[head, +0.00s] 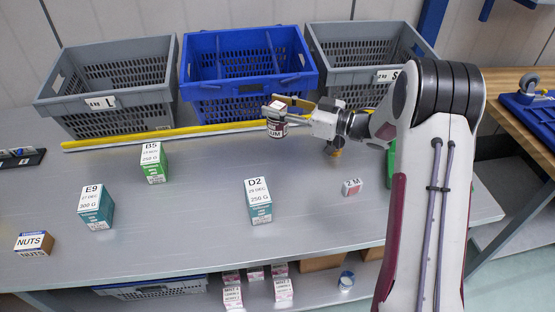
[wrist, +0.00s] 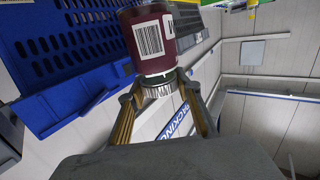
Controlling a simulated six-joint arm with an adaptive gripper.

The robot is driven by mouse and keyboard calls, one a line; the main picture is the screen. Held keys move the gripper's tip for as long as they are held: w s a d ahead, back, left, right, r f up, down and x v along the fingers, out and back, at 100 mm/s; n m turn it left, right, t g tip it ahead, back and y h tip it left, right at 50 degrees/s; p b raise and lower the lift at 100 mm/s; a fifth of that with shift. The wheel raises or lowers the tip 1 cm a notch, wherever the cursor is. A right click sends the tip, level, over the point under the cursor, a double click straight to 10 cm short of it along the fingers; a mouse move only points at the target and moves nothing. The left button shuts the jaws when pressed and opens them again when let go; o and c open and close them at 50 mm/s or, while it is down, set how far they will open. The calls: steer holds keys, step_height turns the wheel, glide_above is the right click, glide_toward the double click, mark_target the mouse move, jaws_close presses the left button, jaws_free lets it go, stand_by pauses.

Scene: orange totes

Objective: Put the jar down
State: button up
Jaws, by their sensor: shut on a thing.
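The jar (head: 276,128) has a dark maroon label with white parts and lettering ending in "UM". It is in my gripper (head: 283,108) in the head view, in front of the blue crate and above the table's back part. In the wrist view the jar (wrist: 150,40) shows its maroon side, a white barcode label and a ridged lid. The fingers of my gripper (wrist: 160,105) are shut on the lid end. The jar appears held clear of the table, but the exact gap below it cannot be told.
A blue crate (head: 200,88) stands between grey crates (head: 75,90) and (head: 345,30) at the back. A yellow strip (head: 165,134) runs before them. Boxes D2 (head: 259,201), B5 (head: 153,163), E9 (head: 95,208) and NUTS (head: 34,244) stand apart on the table (head: 190,220).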

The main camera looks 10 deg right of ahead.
mark_target(287, 128)
steer(key=shift+f, duration=0.1)
steer(key=shift+f, duration=3)
steer(key=shift+f, duration=1.85)
steer(key=shift+f, duration=0.1)
steer(key=o, duration=1.4)
steer(key=shift+f, duration=0.1)
steer(key=shift+r, duration=0.2)
